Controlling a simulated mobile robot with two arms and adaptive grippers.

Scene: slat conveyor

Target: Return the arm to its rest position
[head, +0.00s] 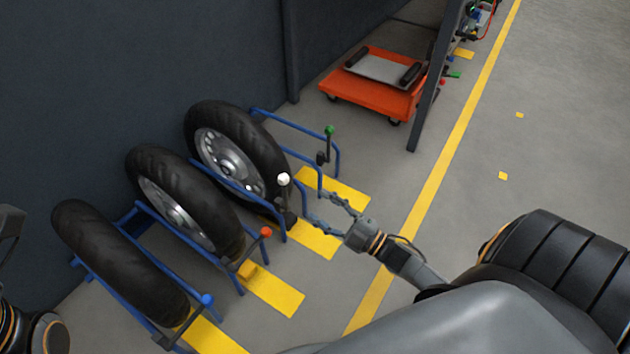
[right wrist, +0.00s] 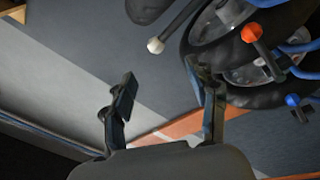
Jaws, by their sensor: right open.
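My right gripper (head: 318,207) is open and empty in the head view. It reaches in from the lower right, over the floor beside the blue wheel stands. A white-knobbed lever (head: 284,180) stands a little left of its fingertips, apart from them as far as I can see. In the right wrist view, the two open fingers (right wrist: 160,88) have nothing between them. The white knob (right wrist: 155,45) shows above and between them there. Parts of my left arm (head: 38,332) show at the lower left edge, but its gripper is not visible.
Wheels stand in blue racks: front (head: 120,262), middle (head: 185,200) and back (head: 238,152). Other levers carry green (head: 329,130), orange (head: 266,232) and blue (head: 207,300) knobs. A dark post (head: 436,80) and an orange cart (head: 372,95) stand behind.

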